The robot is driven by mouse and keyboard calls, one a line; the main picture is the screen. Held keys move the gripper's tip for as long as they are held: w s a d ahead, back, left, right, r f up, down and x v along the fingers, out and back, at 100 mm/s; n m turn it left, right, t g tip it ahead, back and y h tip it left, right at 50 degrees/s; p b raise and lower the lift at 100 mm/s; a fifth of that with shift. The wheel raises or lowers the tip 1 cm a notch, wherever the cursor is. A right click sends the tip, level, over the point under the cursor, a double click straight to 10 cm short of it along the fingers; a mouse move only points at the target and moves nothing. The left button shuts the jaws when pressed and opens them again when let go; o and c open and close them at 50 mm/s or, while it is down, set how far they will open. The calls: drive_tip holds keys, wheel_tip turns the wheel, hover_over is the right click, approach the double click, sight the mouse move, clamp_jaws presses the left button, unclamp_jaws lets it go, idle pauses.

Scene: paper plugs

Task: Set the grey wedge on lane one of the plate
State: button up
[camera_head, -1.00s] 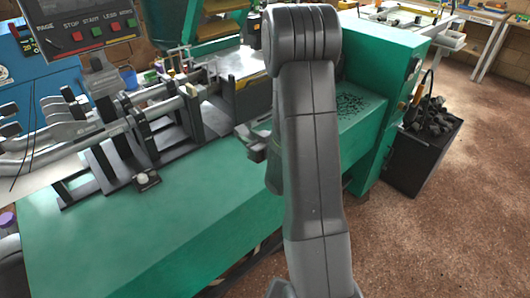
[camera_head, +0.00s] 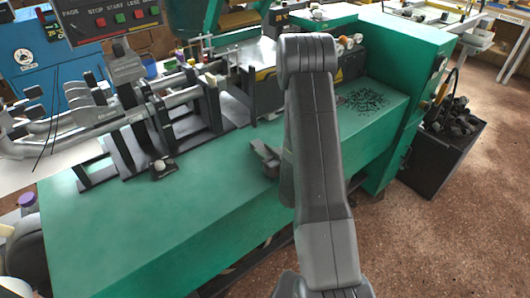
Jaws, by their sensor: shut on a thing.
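My gripper (camera_head: 265,158) shows only in part, just left of my forearm, low over the green bench top. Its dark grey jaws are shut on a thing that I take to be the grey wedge. My arm hides most of the gripper, and I cannot make out the wedge's outline. I cannot clearly pick out the plate or its lane one. Whether the gripper or its load touches the green surface cannot be told.
A grey and black machine with rods and brackets (camera_head: 170,125) stands at the left on the green bench (camera_head: 180,215). A small black block with a pale knob (camera_head: 160,168) lies before it. Dark chips (camera_head: 362,101) lie right of my arm. The bench's front is clear.

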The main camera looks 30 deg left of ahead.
drive_tip(key=shift+f, duration=0.25)
drive_tip(key=o, duration=1)
